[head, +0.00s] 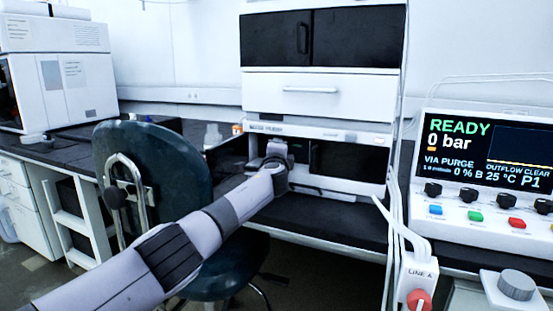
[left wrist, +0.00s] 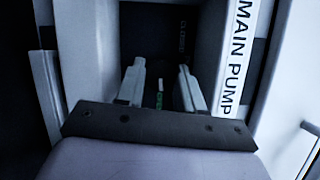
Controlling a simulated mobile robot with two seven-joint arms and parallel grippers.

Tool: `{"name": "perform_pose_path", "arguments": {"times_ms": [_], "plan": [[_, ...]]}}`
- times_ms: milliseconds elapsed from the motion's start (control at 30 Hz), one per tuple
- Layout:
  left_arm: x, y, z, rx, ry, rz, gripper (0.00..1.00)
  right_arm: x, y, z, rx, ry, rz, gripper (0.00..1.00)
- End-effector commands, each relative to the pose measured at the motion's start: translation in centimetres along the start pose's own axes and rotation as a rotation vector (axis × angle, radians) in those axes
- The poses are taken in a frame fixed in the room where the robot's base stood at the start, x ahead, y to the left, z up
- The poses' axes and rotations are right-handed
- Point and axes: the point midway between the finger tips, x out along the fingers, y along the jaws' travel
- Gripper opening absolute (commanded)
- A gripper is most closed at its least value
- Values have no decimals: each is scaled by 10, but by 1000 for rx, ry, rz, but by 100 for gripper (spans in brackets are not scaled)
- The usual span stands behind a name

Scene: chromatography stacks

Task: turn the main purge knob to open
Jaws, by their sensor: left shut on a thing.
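My left gripper (head: 272,148) reaches into the open bay of the white instrument stack (head: 320,95). In the left wrist view its two fingers (left wrist: 161,88) stand apart and are shut on a dark part between them, which I take for the main purge knob. The knob's outline and angle are too dark to make out. Small green marks and faint lettering show in the gap. A white label reading "MAIN PUMP" (left wrist: 238,60) runs along the panel to the right of the fingers. My right gripper is in neither view.
A dark chair (head: 150,165) stands behind and left of my left arm. At right, a console screen (head: 490,150) reads READY, 0 bar, VIA PURGE and OUTFLOW CLEAR. A LINE A box with a red knob (head: 419,300) and a grey round knob (head: 516,284) are below it.

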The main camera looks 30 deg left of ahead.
Motion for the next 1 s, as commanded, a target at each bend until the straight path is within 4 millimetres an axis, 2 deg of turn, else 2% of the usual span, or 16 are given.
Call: {"name": "perform_pose_path", "arguments": {"times_ms": [333,867,900,967,1000], "plan": [[0,0,0,122,1,-53,6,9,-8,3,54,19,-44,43],[0,-1,1,144,0,-61,7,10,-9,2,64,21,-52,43],[0,-1,1,144,0,-61,47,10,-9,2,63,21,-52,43],[0,-1,1,143,0,-61,63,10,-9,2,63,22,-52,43],[0,-1,1,143,0,-61,63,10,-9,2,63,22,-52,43]]}}
